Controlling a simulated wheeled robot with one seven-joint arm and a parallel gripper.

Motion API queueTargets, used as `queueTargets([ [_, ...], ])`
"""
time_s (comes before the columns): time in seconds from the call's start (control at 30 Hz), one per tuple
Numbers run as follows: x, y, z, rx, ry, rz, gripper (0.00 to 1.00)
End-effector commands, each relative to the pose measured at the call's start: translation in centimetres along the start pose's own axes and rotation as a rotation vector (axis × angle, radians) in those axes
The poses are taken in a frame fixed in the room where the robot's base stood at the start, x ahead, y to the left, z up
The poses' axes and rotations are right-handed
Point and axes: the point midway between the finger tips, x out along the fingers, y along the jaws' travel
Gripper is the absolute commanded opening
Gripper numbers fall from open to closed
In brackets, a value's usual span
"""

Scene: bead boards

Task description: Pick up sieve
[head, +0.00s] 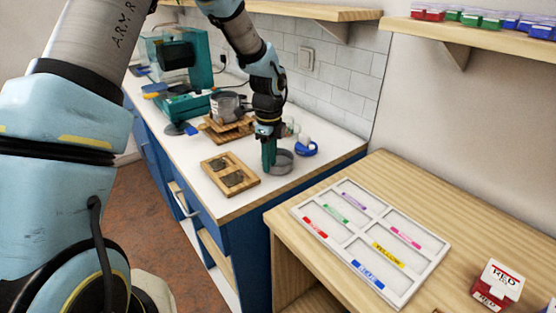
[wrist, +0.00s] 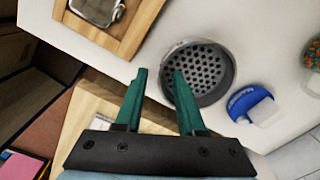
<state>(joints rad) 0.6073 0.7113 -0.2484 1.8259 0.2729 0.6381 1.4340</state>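The sieve (wrist: 210,57) is a round grey metal dish with a perforated bottom, lying on the white counter. In the head view the sieve (head: 284,158) sits near the counter's front right part, just right of my gripper (head: 268,154). In the wrist view my gripper (wrist: 158,78) has its two green fingers spread apart with nothing between them. The right fingertip overlaps the sieve's left rim in that view; the left fingertip is outside it. I cannot tell whether the finger touches the rim.
A wooden board (head: 249,187) with dark round pieces lies left of the sieve. A blue holder (head: 309,151) stands right of it. A teal machine (head: 186,75) and a grey pot on a wooden stand are farther back. A wooden table with a white sorting tray (head: 430,262) is at right.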

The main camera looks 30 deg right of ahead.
Motion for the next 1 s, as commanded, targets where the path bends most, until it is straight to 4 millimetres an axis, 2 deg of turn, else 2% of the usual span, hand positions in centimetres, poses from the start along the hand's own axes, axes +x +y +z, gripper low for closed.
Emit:
queueTargets([
  [0.1,0.65,0.02,-0.01,0.000,0.000,0.000,0.39],
  [0.3,0.73,0.01,0.01,0.000,0.000,-0.001,0.39],
  [0.6,0.70,0.01,0.01,0.000,0.000,-0.001,0.05],
  [0.67,0.70,0.01,0.01,0.000,0.000,-0.001,0.00],
  [1.0,0.69,0.01,0.02,0.000,0.000,-0.001,0.00],
])
